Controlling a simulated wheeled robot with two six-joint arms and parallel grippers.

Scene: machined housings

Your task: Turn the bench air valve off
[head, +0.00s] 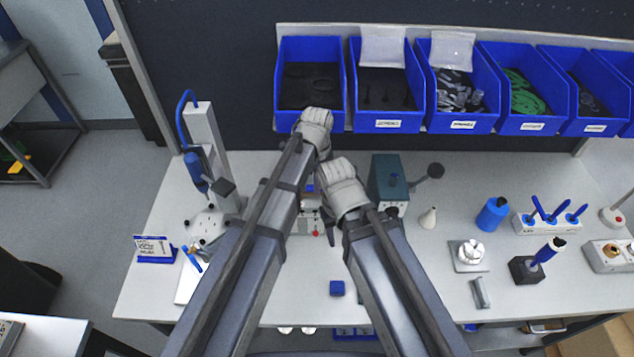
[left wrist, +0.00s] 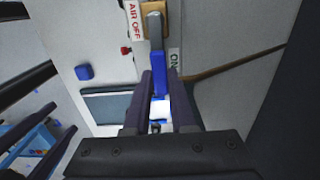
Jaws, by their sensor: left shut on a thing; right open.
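The air valve shows in the left wrist view as a grey lever (left wrist: 155,30) with a blue grip (left wrist: 158,75) on a brass-coloured body (left wrist: 153,8). A white AIR OFF label (left wrist: 134,18) is on the left and an ON label (left wrist: 174,62) on the right. The lever lies alongside the ON label. My left gripper (left wrist: 164,88) is shut on the blue grip, one dark finger on each side. In the head view my arms mostly hide the valve. My right gripper (head: 331,236) is lower and open, close beside my left wrist; its fingers are partly hidden.
A blue cube (head: 337,289) lies on the bench in front. A teal box (head: 389,182) stands right of my right gripper. Blue bins (head: 388,125) line the back. A blue-handled tool stand (head: 204,150) is at left. Free bench lies around the cube.

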